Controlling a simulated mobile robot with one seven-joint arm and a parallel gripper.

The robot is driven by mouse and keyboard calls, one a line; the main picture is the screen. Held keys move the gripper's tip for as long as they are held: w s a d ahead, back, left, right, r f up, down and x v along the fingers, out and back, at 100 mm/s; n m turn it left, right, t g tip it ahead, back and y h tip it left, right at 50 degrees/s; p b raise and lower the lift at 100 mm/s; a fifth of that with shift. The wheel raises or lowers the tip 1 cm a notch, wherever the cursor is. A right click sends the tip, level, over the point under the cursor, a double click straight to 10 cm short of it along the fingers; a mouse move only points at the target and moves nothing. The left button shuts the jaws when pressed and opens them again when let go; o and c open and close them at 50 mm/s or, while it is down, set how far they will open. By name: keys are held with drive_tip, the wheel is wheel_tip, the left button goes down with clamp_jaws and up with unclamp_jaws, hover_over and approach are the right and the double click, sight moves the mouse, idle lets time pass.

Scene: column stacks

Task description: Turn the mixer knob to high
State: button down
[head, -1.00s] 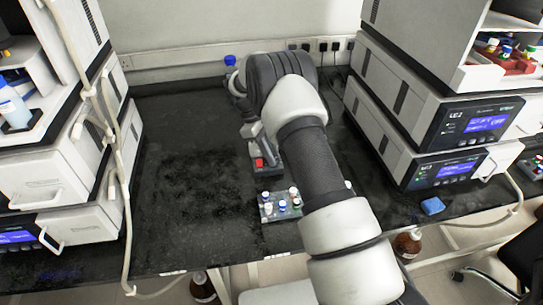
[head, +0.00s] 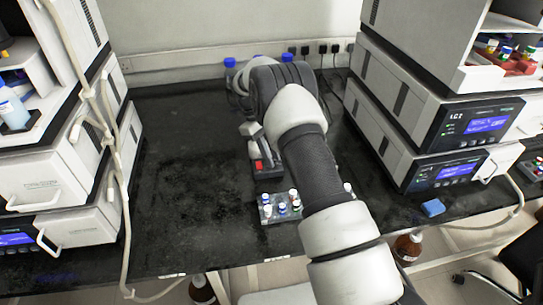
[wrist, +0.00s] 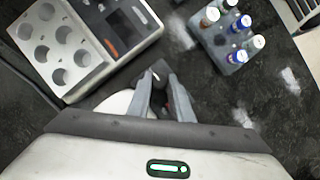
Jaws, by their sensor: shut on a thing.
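The mixer is the small dark device with a red switch (head: 259,165) on the bench, beside my arm in the head view. In the wrist view its dark knob (wrist: 156,78), with a small white mark, sits between the fingertips, and a bit of red shows low between the fingers. My gripper (wrist: 160,88) is shut on the knob. A white rounded part (wrist: 116,104) lies just left of the fingers. My arm covers much of this area in the head view, and the knob's setting cannot be read.
A vial rack (head: 268,212) with several capped vials stands in front of the mixer. A grey block with round holes (wrist: 62,45) is close by in the wrist view. Stacked instruments flank the bench on the left (head: 75,185) and right (head: 400,120). Bench left of the mixer is clear.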

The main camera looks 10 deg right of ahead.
drive_tip(key=c, duration=1.6)
unclamp_jaws()
drive_tip(key=p+v, duration=1)
drive_tip(key=v, duration=0.7)
drive_tip(key=shift+a+r, duration=0.1)
drive_tip(key=shift+r, duration=0.1)
drive_tip(key=shift+w+p, duration=0.1)
drive_tip(key=shift+p, duration=0.25)
drive_tip(key=shift+f, duration=0.1)
